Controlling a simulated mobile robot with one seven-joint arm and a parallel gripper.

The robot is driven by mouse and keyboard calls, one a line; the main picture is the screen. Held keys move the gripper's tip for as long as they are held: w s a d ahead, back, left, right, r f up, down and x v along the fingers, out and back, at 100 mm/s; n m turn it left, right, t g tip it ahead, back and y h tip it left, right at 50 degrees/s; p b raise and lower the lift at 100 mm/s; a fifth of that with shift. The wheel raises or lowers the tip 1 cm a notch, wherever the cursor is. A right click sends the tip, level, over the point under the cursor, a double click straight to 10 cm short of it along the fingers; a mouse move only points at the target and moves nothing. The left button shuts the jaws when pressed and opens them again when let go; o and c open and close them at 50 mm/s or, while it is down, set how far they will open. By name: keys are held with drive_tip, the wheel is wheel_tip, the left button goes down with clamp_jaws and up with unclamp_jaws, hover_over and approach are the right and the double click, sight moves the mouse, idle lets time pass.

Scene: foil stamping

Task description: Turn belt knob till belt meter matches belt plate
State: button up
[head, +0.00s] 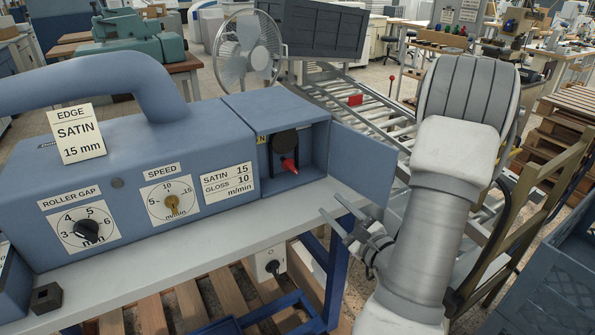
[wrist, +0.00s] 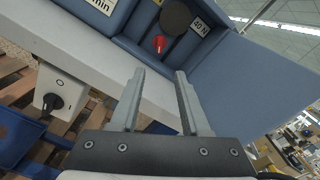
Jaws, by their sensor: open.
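A red knob (head: 289,165) sits inside the open compartment at the right end of the blue machine. It also shows in the wrist view (wrist: 159,44). Just above it is a dark round part (head: 285,143), probably the belt meter; no reading is legible on it. In the wrist view a small white plate (wrist: 199,25) beside the round part (wrist: 175,17) seems to read 80 N. My gripper (head: 331,204) is open and empty, in front of and below the compartment, to the right of the knob and apart from it. Its fingers (wrist: 160,72) point toward the compartment.
The compartment's blue door (head: 362,165) stands open on the right, close to my gripper. A grey bench (head: 180,250) runs in front of the machine. The speed knob (head: 172,204) and roller gap knob (head: 87,230) are further left. A switch box (head: 268,265) hangs below the bench edge.

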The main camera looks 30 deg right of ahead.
sight(294, 170)
drive_tip(key=w, duration=1.7)
drive_tip(key=shift+w+d, duration=0.1)
drive_tip(key=shift+d, duration=0.3)
drive_tip(key=shift+c, duration=0.3)
clamp_jaws()
